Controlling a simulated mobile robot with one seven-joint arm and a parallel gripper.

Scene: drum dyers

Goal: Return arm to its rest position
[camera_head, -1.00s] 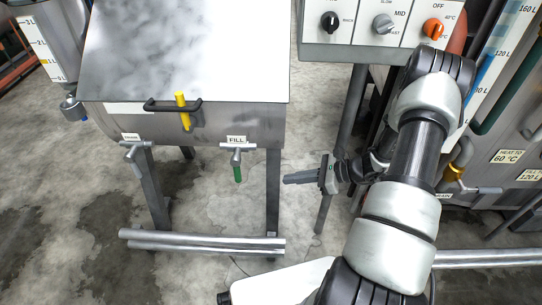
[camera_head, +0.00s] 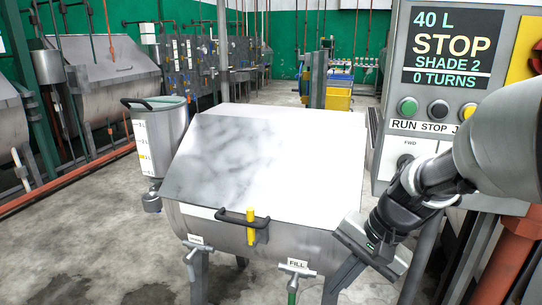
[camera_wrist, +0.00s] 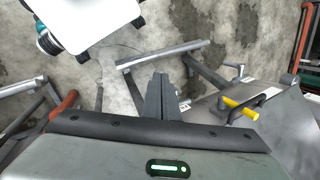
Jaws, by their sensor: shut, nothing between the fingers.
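My gripper (camera_head: 345,276) is at the lower right of the head view, in front of the right end of a steel drum machine. It also shows in the wrist view (camera_wrist: 159,82), where its two dark fingers lie together, shut and empty. My arm comes in from the right edge of the head view and hides part of the control panel's lower side. The gripper appears apart from the drum machine's lid (camera_head: 270,155), which is closed, with a black handle and yellow latch (camera_head: 250,228).
A control panel (camera_head: 448,95) reading STOP, SHADE 2, 0 TURNS stands at the right. A FILL valve (camera_head: 297,268) is on the drum front. A graduated tank (camera_head: 160,140) stands left of the drum. Concrete floor at the left (camera_head: 85,235) is clear.

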